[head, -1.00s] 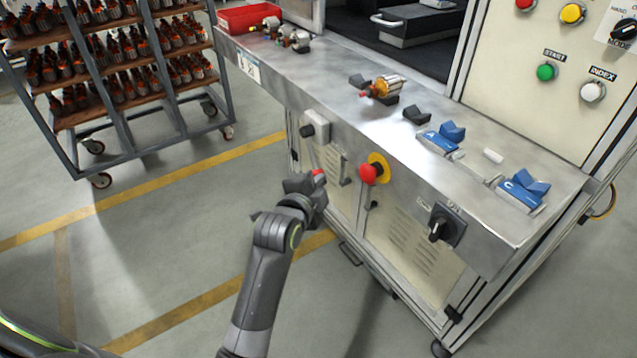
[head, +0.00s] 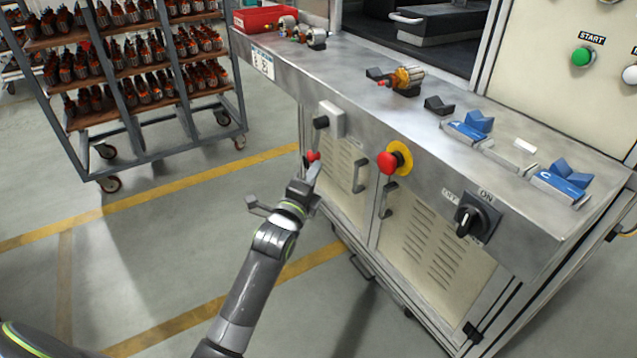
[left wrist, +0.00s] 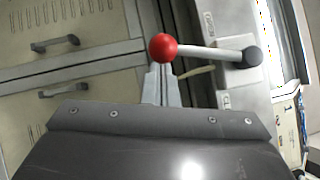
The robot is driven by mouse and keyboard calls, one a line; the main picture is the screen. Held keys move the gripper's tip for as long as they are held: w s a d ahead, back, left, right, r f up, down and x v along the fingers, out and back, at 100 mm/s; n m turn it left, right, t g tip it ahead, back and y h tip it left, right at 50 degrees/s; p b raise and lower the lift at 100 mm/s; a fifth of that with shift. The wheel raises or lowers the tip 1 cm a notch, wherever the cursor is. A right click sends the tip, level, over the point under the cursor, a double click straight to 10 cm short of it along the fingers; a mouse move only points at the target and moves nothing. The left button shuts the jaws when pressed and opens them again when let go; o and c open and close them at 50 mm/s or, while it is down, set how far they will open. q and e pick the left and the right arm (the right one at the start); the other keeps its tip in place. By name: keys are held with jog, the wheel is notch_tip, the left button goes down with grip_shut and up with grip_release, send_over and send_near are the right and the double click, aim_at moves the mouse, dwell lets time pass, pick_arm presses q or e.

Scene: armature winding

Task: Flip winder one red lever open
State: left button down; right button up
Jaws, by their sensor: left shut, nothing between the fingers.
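The red lever's ball knob (head: 313,156) shows at the front of the machine, left of the cabinet handles. In the left wrist view the red knob (left wrist: 163,47) sits just beyond my fingertips, with a pale bar running right from near it to a black knob (left wrist: 250,56). My left gripper (head: 308,180) is at the red knob, just below it in the head view. In the left wrist view its narrow fingers (left wrist: 161,84) are together with nothing between them. Whether they touch the knob I cannot tell. My right gripper is not in view.
A red emergency button (head: 388,162) and a black rotary switch (head: 477,217) stick out from the machine front. The steel bench (head: 370,115) above carries blue fixtures and an armature (head: 405,80). A wheeled rack (head: 140,100) stands left. The floor between is clear.

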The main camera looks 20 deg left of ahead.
pick_arm(q)
jog(key=shift+w+a+r+m+t, duration=0.1)
jog(key=shift+w+a+m+t, duration=0.2)
jog(key=shift+w+a, duration=0.4)
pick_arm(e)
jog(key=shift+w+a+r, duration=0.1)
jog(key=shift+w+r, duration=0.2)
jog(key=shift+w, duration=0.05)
pick_arm(q)
jog(key=shift+s+r, duration=0.1)
jog(key=shift+r, duration=0.1)
jog(key=shift+f, duration=0.15)
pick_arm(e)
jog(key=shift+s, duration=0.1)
